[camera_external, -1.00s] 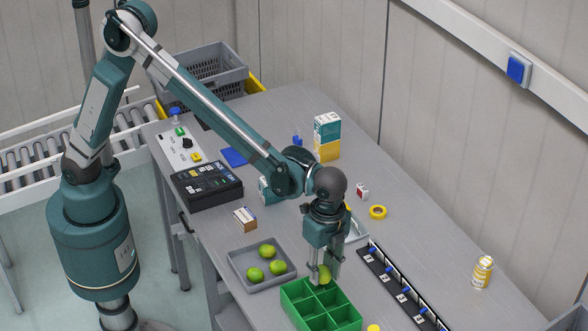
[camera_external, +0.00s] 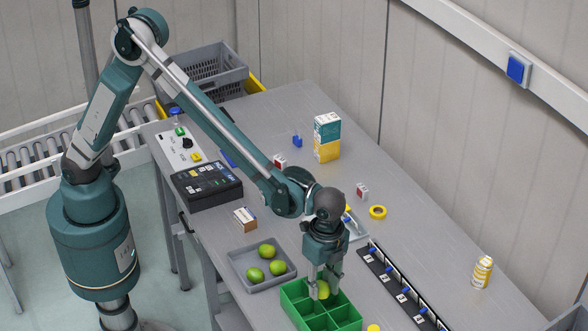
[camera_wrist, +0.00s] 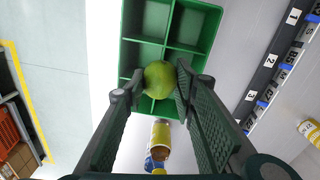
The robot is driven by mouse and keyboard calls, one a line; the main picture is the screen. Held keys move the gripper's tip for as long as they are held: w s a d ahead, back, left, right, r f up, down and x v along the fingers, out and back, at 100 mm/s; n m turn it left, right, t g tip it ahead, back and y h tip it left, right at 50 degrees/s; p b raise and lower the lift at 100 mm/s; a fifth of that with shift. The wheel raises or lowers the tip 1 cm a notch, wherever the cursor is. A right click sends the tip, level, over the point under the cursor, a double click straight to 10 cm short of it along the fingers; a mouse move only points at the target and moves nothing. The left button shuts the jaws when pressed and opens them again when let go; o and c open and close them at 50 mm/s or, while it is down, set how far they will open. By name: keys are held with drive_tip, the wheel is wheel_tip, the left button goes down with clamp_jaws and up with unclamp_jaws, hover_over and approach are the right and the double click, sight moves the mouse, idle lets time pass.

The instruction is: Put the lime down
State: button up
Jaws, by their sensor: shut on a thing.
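My gripper (camera_external: 323,285) is shut on a lime (camera_external: 322,291), with a finger on each side of it. In the wrist view the lime (camera_wrist: 159,76) sits between the fingertips (camera_wrist: 157,82). In the wrist view the green box (camera_wrist: 210,28) has several square compartments, and those that show are empty. Whether the lime touches the box cannot be told. Several other limes (camera_external: 266,251) lie in a grey tray (camera_external: 236,272) left of the box.
A black strip with numbered slots (camera_external: 385,275) runs right of the green box. Behind the gripper are a small tray (camera_external: 356,230), a yellow tape ring (camera_external: 378,212) and cartons (camera_external: 327,137). A yellow can (camera_external: 482,271) stands at the far right.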

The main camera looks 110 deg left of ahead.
sight(321, 294)
drive_tip(key=shift+f, duration=0.15)
drive_tip(key=shift+f, duration=1.7)
drive_tip(key=shift+f, duration=0.15)
drive_tip(key=o, duration=0.9)
wheel_tip(321, 294, up, 12)
drive_tip(key=shift+a+r, duration=0.15)
